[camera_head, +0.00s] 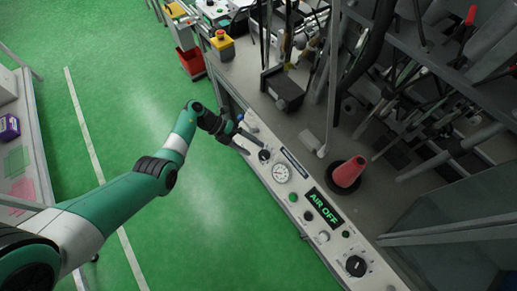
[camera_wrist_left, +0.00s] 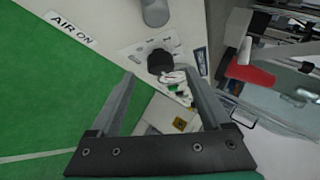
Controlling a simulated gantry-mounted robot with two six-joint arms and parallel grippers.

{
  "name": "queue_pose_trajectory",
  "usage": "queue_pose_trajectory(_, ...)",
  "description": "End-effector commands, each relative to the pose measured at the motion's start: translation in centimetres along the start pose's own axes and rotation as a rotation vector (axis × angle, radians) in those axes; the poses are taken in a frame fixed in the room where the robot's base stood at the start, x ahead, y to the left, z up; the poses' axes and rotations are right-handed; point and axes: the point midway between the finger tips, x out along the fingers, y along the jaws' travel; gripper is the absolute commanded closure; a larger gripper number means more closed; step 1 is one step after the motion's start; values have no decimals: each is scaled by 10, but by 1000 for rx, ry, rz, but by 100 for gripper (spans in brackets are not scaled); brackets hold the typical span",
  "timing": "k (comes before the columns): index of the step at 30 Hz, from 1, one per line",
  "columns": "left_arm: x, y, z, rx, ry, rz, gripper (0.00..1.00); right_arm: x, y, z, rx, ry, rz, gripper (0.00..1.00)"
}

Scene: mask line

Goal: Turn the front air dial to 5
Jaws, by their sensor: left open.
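The control panel (camera_head: 337,246) runs diagonally along the bench's front edge, with several knobs, a round gauge (camera_head: 281,173) and a display (camera_head: 325,208) reading "AIR OFF". A black dial (camera_head: 265,156) sits at the panel's upper-left end. My left gripper (camera_head: 254,143) is open just beside and over this dial. In the left wrist view a black dial (camera_wrist_left: 160,61) with a printed scale lies between the open fingertips; no contact is clear. Its pointer and number are too small to read. My right gripper is not in view.
A red cone (camera_head: 348,172) on a black base stands on the bench behind the panel. A black box-shaped fixture (camera_head: 282,89), rods and tubes stand farther back. A yellow box with a red button (camera_head: 222,43) is at the upper left.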

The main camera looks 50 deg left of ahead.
Motion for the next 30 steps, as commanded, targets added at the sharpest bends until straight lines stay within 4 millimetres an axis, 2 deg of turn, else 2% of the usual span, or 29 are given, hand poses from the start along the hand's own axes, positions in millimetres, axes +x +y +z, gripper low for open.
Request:
queue_pose_trajectory(1,-17,-4,0,-2,-5,-1,19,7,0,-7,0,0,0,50)
queue_pose_trajectory(3,-33,-3,0,-1,-5,-1,19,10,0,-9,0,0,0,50)
queue_pose_trajectory(9,-65,-1,0,-1,-1,-1,19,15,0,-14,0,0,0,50)
queue_pose_trajectory(14,-71,0,0,-1,0,0,19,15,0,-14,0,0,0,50)
queue_pose_trajectory(30,-67,-2,-1,4,6,1,19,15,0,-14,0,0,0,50)
